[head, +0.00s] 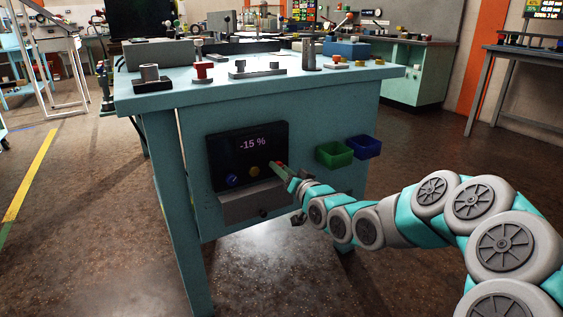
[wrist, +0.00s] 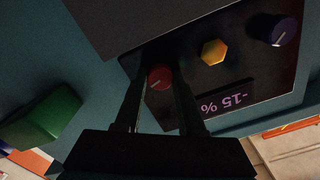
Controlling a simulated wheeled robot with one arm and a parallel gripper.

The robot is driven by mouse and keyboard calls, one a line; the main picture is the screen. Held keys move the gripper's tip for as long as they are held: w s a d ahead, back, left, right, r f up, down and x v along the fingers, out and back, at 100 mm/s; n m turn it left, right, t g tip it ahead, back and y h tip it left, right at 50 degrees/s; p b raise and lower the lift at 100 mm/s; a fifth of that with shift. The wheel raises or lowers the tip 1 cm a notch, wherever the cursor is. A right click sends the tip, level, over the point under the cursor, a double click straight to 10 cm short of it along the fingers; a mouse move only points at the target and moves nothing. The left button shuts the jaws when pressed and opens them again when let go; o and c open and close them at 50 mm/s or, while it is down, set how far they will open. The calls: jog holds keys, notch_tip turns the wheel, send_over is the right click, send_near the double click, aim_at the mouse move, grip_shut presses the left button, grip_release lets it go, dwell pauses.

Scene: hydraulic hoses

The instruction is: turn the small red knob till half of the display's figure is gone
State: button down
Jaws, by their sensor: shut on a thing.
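The small red knob (wrist: 160,76) is on the dark panel (head: 224,150) at the front of the workbench. My gripper (wrist: 159,84) has one finger on each side of it and is shut on it. A pale pointer line on the knob slants to the lower left in the wrist view. In the head view the gripper (head: 281,171) is at the panel's lower right and mostly covers the knob. The display (head: 252,143) reads -15 %; it appears upside down in the wrist view (wrist: 224,105), partly covered by a finger.
On the same panel are a yellow hexagonal knob (wrist: 214,52) and a blue knob (wrist: 275,31). A grey ledge (head: 254,202) juts out under the panel. Green (head: 334,155) and blue (head: 366,146) bins hang to the right, near my arm. Open floor lies in front.

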jog(key=m, duration=0.5)
jog(key=shift+d+m, duration=0.1)
jog(key=shift+m, duration=0.3)
dwell(0.4)
jog(key=c, duration=0.5)
grip_release()
jog(key=b+v, duration=0.1)
jog(key=v, duration=0.6)
jog(key=shift+s+d, duration=0.25)
jog(key=shift+s, duration=0.05)
